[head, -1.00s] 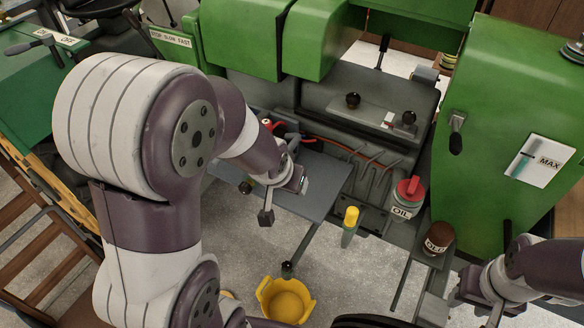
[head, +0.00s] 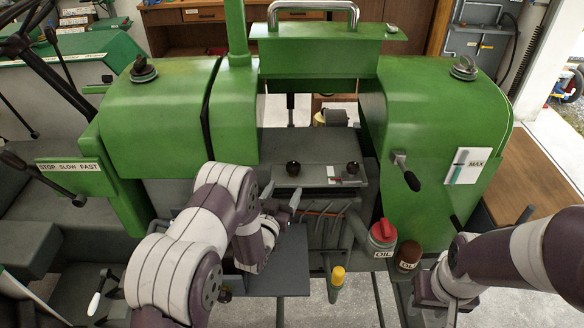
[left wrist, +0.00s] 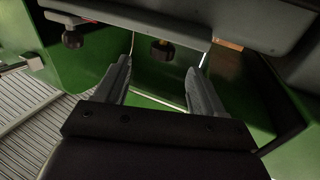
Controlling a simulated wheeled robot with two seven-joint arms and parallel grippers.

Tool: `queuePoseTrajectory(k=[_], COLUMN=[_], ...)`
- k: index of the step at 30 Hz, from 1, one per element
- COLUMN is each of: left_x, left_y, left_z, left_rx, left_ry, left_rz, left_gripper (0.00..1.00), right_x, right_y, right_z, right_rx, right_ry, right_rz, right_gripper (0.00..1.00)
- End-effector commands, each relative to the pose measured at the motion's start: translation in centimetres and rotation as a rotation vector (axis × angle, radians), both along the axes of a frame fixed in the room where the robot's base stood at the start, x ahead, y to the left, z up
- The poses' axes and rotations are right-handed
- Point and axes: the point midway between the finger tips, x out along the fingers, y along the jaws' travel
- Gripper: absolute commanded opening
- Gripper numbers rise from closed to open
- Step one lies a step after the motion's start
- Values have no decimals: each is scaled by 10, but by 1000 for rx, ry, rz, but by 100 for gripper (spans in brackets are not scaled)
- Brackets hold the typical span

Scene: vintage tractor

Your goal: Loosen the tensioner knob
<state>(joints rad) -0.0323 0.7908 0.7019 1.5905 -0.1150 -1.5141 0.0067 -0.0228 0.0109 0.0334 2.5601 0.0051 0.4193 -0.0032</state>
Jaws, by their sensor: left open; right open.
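Two black round knobs, the left knob (head: 293,167) and the right knob (head: 352,168), sit on a grey plate (head: 318,182) in the tractor's middle. I cannot tell by marking which one is the tensioner knob. My left gripper (head: 281,196) is open and empty, just below and in front of the left knob. In the left wrist view, one dark knob (left wrist: 162,50) shows ahead between the open fingers (left wrist: 160,82), apart from them. Another knob (left wrist: 72,39) is further left. My right gripper (head: 440,300) is at the lower right, away from the knobs; its fingers are hard to make out.
A red-capped oil can (head: 383,233), a dark brown-capped container (head: 408,256) and a yellow-topped bottle (head: 338,277) stand below the plate. A black-handled lever (head: 407,172) is on the right green housing. Green housings flank the gap.

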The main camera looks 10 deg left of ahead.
Motion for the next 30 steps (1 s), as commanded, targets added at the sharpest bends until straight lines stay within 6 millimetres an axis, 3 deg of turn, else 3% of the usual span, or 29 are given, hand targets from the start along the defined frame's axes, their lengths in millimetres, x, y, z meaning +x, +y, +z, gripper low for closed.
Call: queuePoseTrajectory(k=[6, 12, 24, 29, 30], left_x=[47, 75, 84, 83, 83], left_y=[-7, -11, -12, -12, -12], left_z=[3, 2, 1, 1, 1], left_rx=[0, 1, 0, 0, 0], left_ry=[0, 0, 1, 1, 1], left_rz=[1, 1, 1, 1, 1], left_gripper=[69, 69, 69, 17, 13], right_x=[0, 0, 0, 0, 0], right_y=[0, 0, 0, 0, 0], right_z=[17, 23, 23, 23, 23], right_rx=[0, 0, 0, 0, 0], right_ry=[0, 0, 0, 0, 0], right_rz=[0, 0, 0, 0, 0], right_gripper=[43, 43, 43, 43, 43])
